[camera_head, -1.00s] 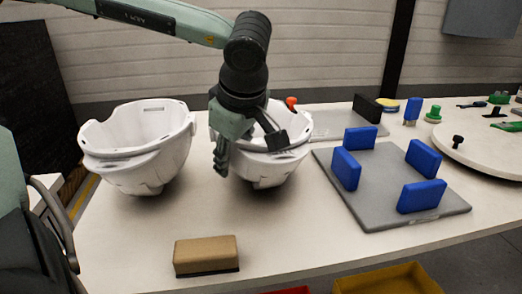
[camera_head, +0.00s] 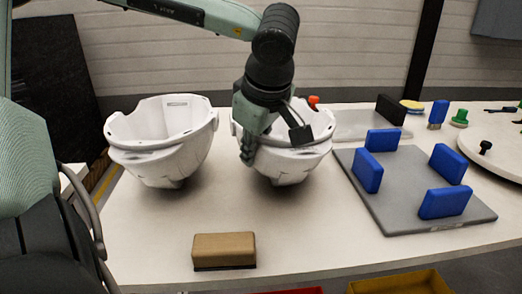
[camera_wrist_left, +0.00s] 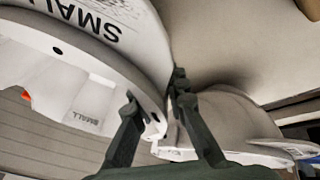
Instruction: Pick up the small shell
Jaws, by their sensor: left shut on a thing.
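The small shell (camera_head: 290,165) is a white helmet shell, the right one of two on the table. Its "SMALL" lettering shows in the wrist view (camera_wrist_left: 60,60). My left gripper (camera_head: 272,147) comes down from above over its left rim. In the wrist view my left gripper (camera_wrist_left: 155,98) has one finger on each side of the shell's wall, shut on it. The shell looks upright and on or very near the table; I cannot tell if there is a gap. My right gripper is not in view.
A second white shell (camera_head: 165,150) stands close to the left. A brown block (camera_head: 224,249) lies in front. On the right, a grey board (camera_head: 400,212) carries upright blue blocks (camera_head: 446,202). A round white platform (camera_head: 490,150) and small tools are farther right.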

